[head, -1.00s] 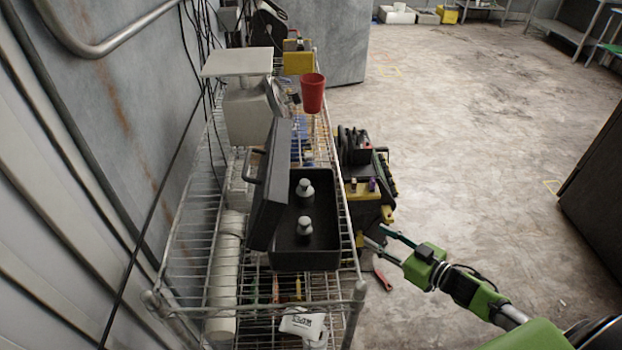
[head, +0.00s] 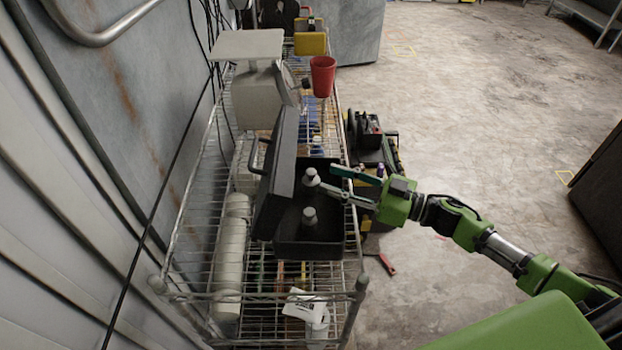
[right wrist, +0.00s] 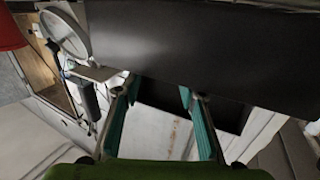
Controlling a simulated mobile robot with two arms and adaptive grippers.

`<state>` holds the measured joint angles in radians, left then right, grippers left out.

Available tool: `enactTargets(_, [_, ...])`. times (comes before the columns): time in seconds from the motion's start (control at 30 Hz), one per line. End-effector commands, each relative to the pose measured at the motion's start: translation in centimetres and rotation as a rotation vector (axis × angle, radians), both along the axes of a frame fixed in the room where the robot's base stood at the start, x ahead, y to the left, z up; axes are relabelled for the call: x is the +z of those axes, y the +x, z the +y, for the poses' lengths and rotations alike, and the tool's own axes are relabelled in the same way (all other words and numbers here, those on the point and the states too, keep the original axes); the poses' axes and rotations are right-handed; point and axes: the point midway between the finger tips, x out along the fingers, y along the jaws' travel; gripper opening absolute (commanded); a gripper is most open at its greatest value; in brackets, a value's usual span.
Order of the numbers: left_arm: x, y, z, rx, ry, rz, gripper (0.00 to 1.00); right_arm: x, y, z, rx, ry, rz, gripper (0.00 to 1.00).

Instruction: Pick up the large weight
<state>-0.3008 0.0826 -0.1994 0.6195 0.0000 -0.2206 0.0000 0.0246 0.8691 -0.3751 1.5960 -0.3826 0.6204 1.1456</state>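Two pale grey metal weights stand upright in an open black case on the wire shelf: a far weight (head: 311,176) and a near weight (head: 309,216). In the head view they look similar in size, so I cannot tell which is larger. The case (head: 308,249) has its lid (head: 275,180) raised on the left. My right gripper (head: 324,176) is open and empty, reaching in from the right over the case. Its lower fingertip overlaps the far weight; contact is unclear. In the right wrist view its two teal fingers (right wrist: 160,100) are apart. My left gripper is out of view.
The wire shelf (head: 176,286) stands against the wall on the left. Behind the case are a scale (head: 257,97), a red cup (head: 322,76) and a yellow box (head: 310,43). A black and yellow tool case (head: 372,150) is right of the shelf. The floor further right is clear.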

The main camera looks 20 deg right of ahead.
Motion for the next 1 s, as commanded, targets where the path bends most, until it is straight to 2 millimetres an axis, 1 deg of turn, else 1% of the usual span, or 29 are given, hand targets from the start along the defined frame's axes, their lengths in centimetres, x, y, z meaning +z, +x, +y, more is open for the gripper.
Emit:
enactTargets(0.03, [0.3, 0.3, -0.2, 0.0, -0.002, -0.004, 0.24, 0.3, 0.4, 0.4, 0.0, 0.002, -0.002, 0.37])
enactTargets(0.23, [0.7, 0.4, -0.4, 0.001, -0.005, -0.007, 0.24, 0.2, 1.3, 1.4, 0.0, 0.002, -0.002, 0.37])
enactTargets(0.5, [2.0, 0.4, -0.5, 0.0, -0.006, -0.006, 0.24, 0.2, 4.0, 4.4, -0.001, 0.002, -0.001, 0.37])
enactTargets(0.63, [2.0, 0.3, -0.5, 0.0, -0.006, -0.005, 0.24, 0.1, 4.4, 5.0, 0.0, 0.0, 0.0, 0.37])
enactTargets(0.83, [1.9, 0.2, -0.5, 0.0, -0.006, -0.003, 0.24, -0.1, 4.4, 5.0, 0.0, -0.001, 0.001, 0.37])
enactTargets(0.87, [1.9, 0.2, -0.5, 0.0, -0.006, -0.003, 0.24, 0.0, 4.4, 5.0, 0.0, -0.001, 0.001, 0.29])
enactTargets(0.9, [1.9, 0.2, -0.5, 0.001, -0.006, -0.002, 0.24, 0.0, 4.4, 4.9, 0.0, -0.001, 0.001, 0.18])
enactTargets(0.97, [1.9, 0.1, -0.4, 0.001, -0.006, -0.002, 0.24, 0.0, 4.4, 4.9, 0.0, -0.001, 0.001, 0.03])
enactTargets(1.0, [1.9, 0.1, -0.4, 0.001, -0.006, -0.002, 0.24, 0.0, 4.4, 4.9, 0.0, -0.001, 0.001, 0.0])
